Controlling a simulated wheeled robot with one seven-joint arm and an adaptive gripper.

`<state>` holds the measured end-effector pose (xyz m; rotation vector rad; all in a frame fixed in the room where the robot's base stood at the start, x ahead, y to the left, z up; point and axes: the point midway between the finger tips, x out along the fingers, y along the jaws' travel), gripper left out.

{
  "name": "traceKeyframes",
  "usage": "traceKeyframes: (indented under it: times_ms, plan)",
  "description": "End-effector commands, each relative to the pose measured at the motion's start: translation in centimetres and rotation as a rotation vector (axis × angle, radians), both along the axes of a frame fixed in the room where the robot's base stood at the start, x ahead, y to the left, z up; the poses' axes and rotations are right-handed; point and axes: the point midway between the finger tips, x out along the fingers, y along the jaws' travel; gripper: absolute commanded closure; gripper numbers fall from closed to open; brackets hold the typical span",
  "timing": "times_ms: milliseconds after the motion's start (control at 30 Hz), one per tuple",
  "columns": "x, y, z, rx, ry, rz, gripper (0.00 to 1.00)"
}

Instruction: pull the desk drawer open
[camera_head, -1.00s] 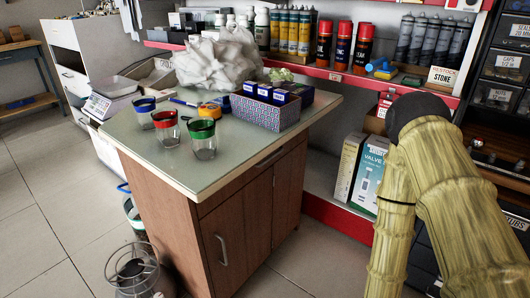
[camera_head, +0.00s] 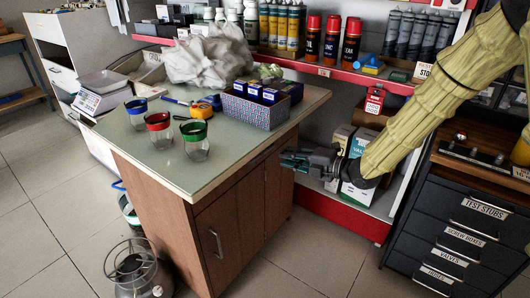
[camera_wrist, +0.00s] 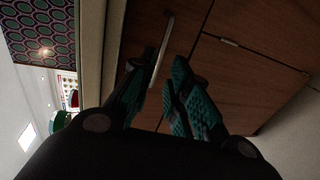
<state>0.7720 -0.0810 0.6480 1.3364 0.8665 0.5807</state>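The wooden desk has a shallow drawer (camera_head: 235,181) under its pale top, above a door with an upright metal handle (camera_head: 217,243). The drawer looks closed. My gripper (camera_head: 292,159) is at the desk's right side, close to the drawer front and below the top's edge. In the wrist view, my gripper's teal-padded fingers (camera_wrist: 165,62) are apart and point at the wooden front. The drawer's bar handle (camera_wrist: 166,38) shows between the fingertips. I cannot tell whether the fingers touch it. A second handle (camera_wrist: 220,39) is farther right.
On the desk top are several coloured-rim glasses (camera_head: 159,129), a patterned box (camera_head: 258,108) and a crumpled white bag (camera_head: 208,55). A dark drawer cabinet (camera_head: 455,235) stands right. A wire-guarded heater (camera_head: 135,270) is on the floor at left front.

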Motion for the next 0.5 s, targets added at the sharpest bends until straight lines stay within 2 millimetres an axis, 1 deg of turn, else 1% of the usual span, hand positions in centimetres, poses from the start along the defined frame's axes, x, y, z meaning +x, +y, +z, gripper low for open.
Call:
traceKeyframes:
  times_ms: [167, 500]
  plan:
    - [1.2, 1.8, -0.8, 0.001, 0.002, 0.001, 0.82]
    - [4.3, 6.1, -1.9, 0.001, 0.004, -0.001, 0.82]
